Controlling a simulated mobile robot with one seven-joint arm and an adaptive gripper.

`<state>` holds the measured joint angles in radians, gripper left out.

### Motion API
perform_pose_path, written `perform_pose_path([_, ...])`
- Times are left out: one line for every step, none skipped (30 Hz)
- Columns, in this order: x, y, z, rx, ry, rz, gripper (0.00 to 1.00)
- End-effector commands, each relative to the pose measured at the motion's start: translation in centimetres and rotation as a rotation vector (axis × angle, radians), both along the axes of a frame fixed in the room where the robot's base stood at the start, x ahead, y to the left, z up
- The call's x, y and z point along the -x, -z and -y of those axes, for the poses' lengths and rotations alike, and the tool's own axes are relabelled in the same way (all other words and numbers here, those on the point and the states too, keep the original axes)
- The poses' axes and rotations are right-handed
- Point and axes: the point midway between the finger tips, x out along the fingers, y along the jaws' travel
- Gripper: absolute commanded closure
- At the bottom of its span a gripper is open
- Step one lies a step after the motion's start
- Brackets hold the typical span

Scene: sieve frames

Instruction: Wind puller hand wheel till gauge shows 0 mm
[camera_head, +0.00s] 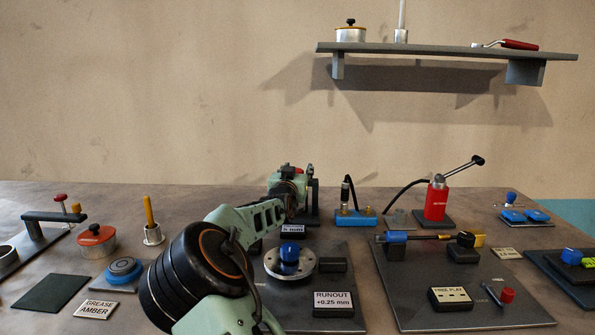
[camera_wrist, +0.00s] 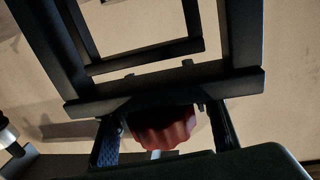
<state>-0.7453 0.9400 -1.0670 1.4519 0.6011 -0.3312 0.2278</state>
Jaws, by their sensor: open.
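In the wrist view a red ribbed hand wheel (camera_wrist: 160,128) sits below a dark rectangular frame (camera_wrist: 150,66). My gripper (camera_wrist: 164,136) is open, with one finger on each side of the wheel and a gap showing at both sides. In the head view my arm reaches to the back of the bench, and a dark upright (camera_head: 313,203) shows just right of its end. The fingertips are hidden there. A small label (camera_head: 292,229) by the arm is too small to read. A display (camera_head: 333,302) in front reads "RUNOUT +0.25 mm"; I cannot tell whether any display belongs to the puller.
A blue-knobbed flange (camera_head: 290,262) stands in front of my arm. A blue block (camera_head: 356,218) and a red hand pump (camera_head: 437,201) with a raised lever stand to the right. A red-lidded pot (camera_head: 96,240) is at left. A shelf (camera_head: 440,50) hangs above.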

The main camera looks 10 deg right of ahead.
Motion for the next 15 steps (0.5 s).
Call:
perform_pose_path([-0.19, 0.02, 0.03, 0.0, 0.0, 0.0, 0.57])
perform_pose_path([-0.25, 0.02, 0.05, 0.0, -0.001, 0.0, 0.57])
perform_pose_path([-0.3, 0.02, 0.06, 0.0, -0.001, 0.0, 0.57])
perform_pose_path([-0.32, 0.02, 0.07, 0.0, -0.001, 0.0, 0.57])
perform_pose_path([-0.33, 0.01, 0.07, 0.0, -0.001, 0.0, 0.57])
perform_pose_path([-0.33, 0.01, 0.07, 0.0, -0.001, 0.0, 0.57])
perform_pose_path([-0.32, 0.01, 0.07, 0.0, -0.001, 0.0, 0.57])
perform_pose_path([-0.32, 0.01, 0.07, 0.0, -0.001, 0.0, 0.57])
perform_pose_path([-0.32, 0.0, 0.07, 0.0, -0.001, 0.0, 0.57])
perform_pose_path([-0.32, 0.0, 0.07, 0.0, -0.001, 0.0, 0.57])
perform_pose_path([-0.32, 0.0, 0.07, 0.0, -0.001, 0.0, 0.59])
perform_pose_path([-0.32, 0.0, 0.07, 0.0, -0.001, 0.0, 0.64])
perform_pose_path([-0.31, 0.0, 0.08, 0.0, -0.001, 0.0, 0.67])
perform_pose_path([-0.31, 0.0, 0.08, 0.0, -0.001, 0.0, 0.7])
perform_pose_path([-0.31, -0.01, 0.06, 0.0, -0.001, 0.0, 0.75])
